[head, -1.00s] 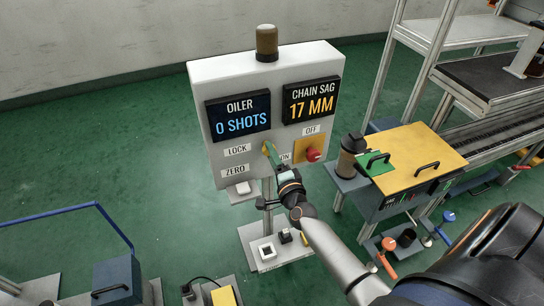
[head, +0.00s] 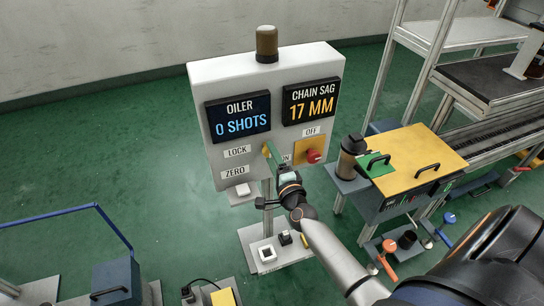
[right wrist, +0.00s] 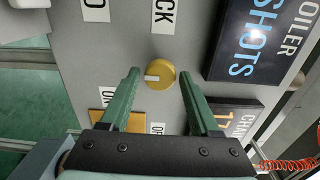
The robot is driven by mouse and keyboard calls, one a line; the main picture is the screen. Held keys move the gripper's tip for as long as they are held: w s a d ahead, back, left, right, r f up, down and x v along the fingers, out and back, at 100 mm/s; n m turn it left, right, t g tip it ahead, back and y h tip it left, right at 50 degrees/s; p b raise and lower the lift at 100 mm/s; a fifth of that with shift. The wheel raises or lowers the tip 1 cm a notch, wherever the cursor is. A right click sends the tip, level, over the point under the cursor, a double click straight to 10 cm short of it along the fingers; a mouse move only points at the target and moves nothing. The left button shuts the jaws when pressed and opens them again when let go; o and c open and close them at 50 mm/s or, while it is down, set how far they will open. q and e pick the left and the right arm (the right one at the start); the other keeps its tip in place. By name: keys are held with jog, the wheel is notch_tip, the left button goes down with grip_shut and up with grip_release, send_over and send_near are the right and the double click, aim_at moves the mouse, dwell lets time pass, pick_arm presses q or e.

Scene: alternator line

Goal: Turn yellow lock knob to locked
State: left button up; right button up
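The yellow lock knob (right wrist: 160,75) is round, with a white mark on its face, and sits on the grey panel (head: 200,82) beside the LOCK label (right wrist: 163,15). My right gripper (right wrist: 159,73) is open, with one green finger on each side of the knob. Gaps show between the knob and both fingers in the right wrist view, so neither visibly grips it. In the head view my right gripper (head: 269,150) is at the panel front and largely covers the knob. My left gripper is not in view.
A red knob on a yellow plate (head: 302,145) is close to the right of my right gripper. A white ZERO button (head: 242,190) is below left. Two displays (head: 240,118) are above.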

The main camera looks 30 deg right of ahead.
jog(key=shift+o, duration=1.1)
jog(key=v, duration=1.2)
jog(key=shift+s, duration=0.25)
jog(key=shift+a, duration=0.1)
